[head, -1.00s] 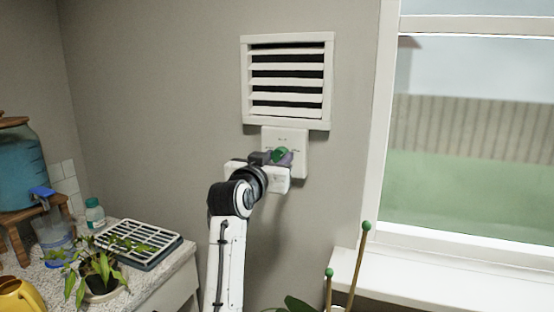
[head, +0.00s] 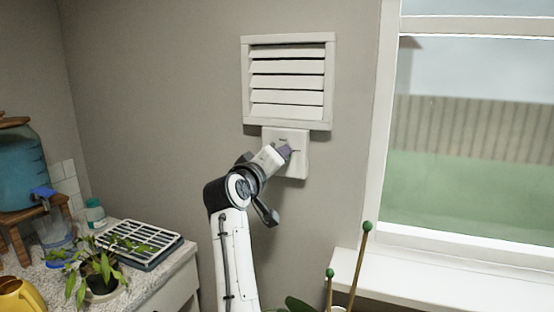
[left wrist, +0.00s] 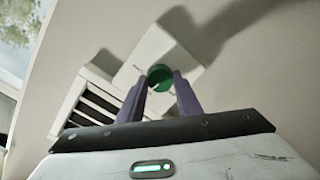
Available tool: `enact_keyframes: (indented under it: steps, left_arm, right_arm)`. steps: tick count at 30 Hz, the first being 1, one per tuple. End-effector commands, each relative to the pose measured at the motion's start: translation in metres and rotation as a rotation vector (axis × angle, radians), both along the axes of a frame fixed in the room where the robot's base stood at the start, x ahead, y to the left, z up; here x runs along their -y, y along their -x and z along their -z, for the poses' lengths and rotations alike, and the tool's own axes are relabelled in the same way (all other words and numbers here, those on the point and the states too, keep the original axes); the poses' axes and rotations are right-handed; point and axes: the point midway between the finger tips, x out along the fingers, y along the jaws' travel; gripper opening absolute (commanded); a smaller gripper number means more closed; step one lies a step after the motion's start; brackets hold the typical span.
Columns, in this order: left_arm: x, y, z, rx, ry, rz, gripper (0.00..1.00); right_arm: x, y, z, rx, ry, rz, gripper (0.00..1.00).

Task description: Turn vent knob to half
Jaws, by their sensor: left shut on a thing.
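The vent knob (left wrist: 160,74) is green and round, on a white wall plate (head: 298,168) below the vent. My left gripper (head: 286,152) reaches up to the plate from below, rolled to one side. In the left wrist view its two purple fingertips (left wrist: 161,84) are closed on the knob from both sides. The gripper hides the knob in the head view. The white vent (head: 288,82) has slats tilted nearly flat, with only thin dark gaps between them. The plate's markings are too small to read. My right gripper is not in view.
A window with a white sill (head: 450,275) is at the right. Green-tipped stakes (head: 367,227) rise in front of it. A counter at the left holds a potted plant (head: 100,270), a slatted tray (head: 140,240) and a yellow watering can (head: 18,298).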

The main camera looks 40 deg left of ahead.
Motion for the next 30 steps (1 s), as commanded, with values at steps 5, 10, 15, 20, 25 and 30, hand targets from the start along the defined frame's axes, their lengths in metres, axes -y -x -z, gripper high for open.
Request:
enact_keyframes:
  steps: [5, 10, 15, 20, 25, 30]
  left_arm:
    - [-0.0002, 0.0001, 0.0005, 0.015, 0.067, 0.0, 0.09]
    - [-0.0003, 0.0001, 0.0007, 0.022, 0.098, -0.001, 0.09]
    - [-0.0004, 0.0001, 0.0007, 0.024, 0.107, 0.0, 0.09]
    - [-0.0004, 0.0001, 0.0007, 0.024, 0.106, 0.0, 0.09]
    - [-0.0005, 0.0002, 0.0007, 0.024, 0.106, 0.0, 0.4]
    - [-0.0005, 0.0001, 0.0005, 0.024, 0.104, -0.001, 0.5]
  right_arm:
    - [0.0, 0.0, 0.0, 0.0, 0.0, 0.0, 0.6]
    - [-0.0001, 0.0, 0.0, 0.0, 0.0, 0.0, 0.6]
    - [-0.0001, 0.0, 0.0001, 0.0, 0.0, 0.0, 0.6]
    - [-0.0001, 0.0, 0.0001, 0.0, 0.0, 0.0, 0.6]
    - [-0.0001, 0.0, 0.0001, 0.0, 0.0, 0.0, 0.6]
    - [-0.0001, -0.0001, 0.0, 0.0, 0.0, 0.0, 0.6]
